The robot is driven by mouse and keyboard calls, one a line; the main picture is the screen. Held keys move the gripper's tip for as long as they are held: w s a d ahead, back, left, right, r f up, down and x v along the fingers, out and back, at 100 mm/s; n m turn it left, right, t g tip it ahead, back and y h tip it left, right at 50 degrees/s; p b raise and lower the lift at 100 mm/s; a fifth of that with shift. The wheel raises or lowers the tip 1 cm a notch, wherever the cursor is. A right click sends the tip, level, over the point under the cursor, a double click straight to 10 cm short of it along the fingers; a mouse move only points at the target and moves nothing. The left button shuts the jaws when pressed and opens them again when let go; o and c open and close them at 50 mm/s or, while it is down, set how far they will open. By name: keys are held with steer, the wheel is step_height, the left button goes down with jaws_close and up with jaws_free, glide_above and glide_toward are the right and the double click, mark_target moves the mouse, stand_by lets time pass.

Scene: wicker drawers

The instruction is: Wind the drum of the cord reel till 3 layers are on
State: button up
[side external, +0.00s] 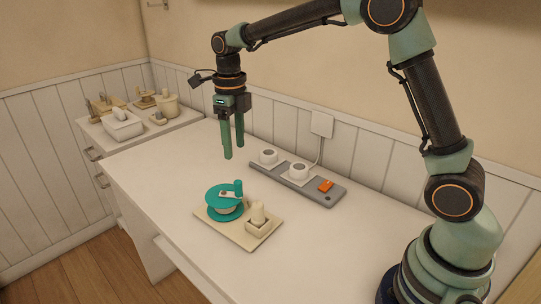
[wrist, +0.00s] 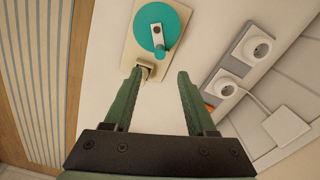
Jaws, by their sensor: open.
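The cord reel has a teal drum (side external: 224,207) with a crank arm and an upright teal knob (side external: 238,186). It stands on a beige board (side external: 237,236) on the white table. The drum also shows in the wrist view (wrist: 170,18), with its knob (wrist: 161,50). A cream peg (side external: 257,213) stands in a square holder at the board's near right end. My gripper (side external: 234,149) is open and empty, pointing down above the table behind the reel, touching nothing. The number of cord layers is hidden by the flange and too small to tell.
A grey power strip (side external: 335,196) with two white plugs and an orange switch (side external: 326,185) lies along the wall right of the reel. A side cabinet (side external: 185,127) at the back left carries several cream items. The table left of the reel is clear.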

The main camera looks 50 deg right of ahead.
steer(key=c, duration=0.9)
steer(key=n, duration=0.3)
steer(key=shift+w, duration=0.15)
jaws_close()
steer(key=n+t, duration=0.4)
steer(key=n, duration=2.3)
glide_above(230, 187)
steer(key=w, duration=0.1)
step_height(230, 187, down, 11)
steer(key=shift+d+r, duration=0.1)
steer(key=shift+r, duration=0.1)
steer(key=shift+s+r, duration=0.2)
steer(key=shift+s, duration=0.3)
steer(key=shift+s+a, duration=0.2)
steer(key=shift+s, duration=0.55)
steer(key=shift+s+a, duration=0.2)
steer(key=shift+s, duration=0.55)
